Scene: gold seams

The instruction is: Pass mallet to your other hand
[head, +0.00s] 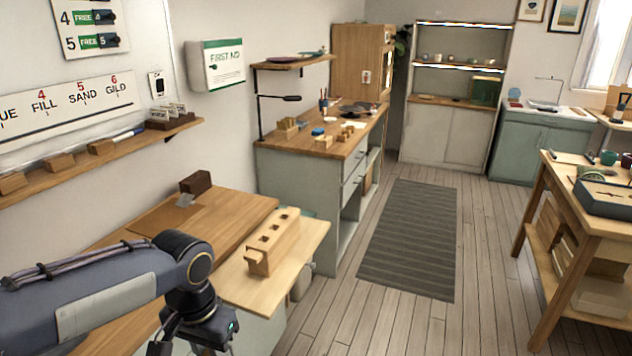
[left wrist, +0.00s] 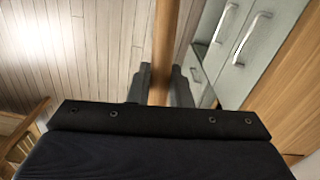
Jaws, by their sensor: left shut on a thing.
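My left gripper (left wrist: 161,84) is shut on a round wooden handle (left wrist: 166,38), which I take to be the mallet's. The handle runs between the fingers and out of the top of the left wrist view. The mallet's head does not show in either view. In the head view my left arm comes in from the left and bends down at the bottom edge, where its fingers are cut off. The mallet cannot be seen there. My right gripper is in neither view.
A wooden block with square holes (head: 273,242) stands on a pale board (head: 300,262) at the near bench's right end. A dark brown block (head: 195,182) lies behind it. A striped mat (head: 408,240) covers the floor between the benches and the right-hand table (head: 573,235).

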